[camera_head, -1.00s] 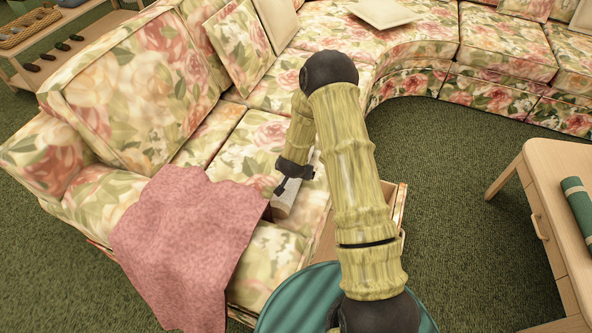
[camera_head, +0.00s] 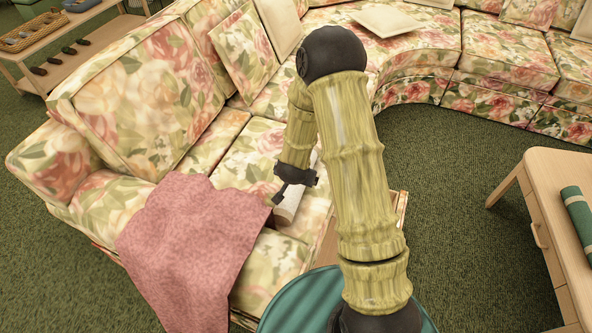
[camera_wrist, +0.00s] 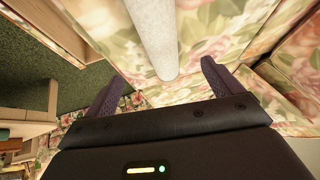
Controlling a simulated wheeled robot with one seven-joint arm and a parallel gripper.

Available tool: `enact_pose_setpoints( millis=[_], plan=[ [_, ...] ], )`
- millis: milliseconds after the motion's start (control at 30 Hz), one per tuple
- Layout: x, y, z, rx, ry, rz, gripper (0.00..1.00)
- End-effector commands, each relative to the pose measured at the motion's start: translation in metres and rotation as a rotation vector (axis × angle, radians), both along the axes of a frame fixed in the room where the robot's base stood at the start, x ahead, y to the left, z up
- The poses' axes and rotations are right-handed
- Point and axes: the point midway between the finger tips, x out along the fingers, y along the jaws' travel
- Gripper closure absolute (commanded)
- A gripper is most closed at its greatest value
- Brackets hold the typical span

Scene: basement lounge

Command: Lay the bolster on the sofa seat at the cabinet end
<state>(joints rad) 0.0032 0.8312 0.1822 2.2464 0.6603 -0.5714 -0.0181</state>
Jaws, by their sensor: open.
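A pale, roughly cylindrical bolster (camera_head: 289,207) is on the floral sofa seat (camera_head: 243,160), just right of a pink throw. My gripper (camera_head: 283,192) is at the bolster, and my arm hides part of it. In the wrist view, the bolster (camera_wrist: 155,38) runs from the top edge down to a rounded end. My gripper (camera_wrist: 160,84) is open there, with one dark finger on each side of that end. Whether the fingers touch it I cannot tell. Which piece of furniture is the cabinet is not clear.
The pink throw (camera_head: 190,245) drapes over the sofa's front edge. A wooden table with a drawer (camera_head: 550,190) stands at right, bearing a green roll (camera_head: 580,213). A low wooden shelf (camera_head: 75,35) is at upper left. Green carpet (camera_head: 445,165) is clear between sofa and table.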

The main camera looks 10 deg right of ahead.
Motion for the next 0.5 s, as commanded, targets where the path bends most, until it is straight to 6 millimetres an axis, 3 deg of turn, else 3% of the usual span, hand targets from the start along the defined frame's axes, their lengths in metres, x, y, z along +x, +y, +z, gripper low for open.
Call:
enact_pose_setpoints(
  millis=[33, 233, 500],
  plan=[
    [-0.006, 0.002, 0.012, -0.001, -0.001, 0.002, 0.09],
    [-0.024, 0.008, 0.043, 0.000, -0.001, 0.001, 0.09],
    [-0.034, 0.010, 0.056, 0.000, 0.001, -0.001, 0.09]
  ],
)
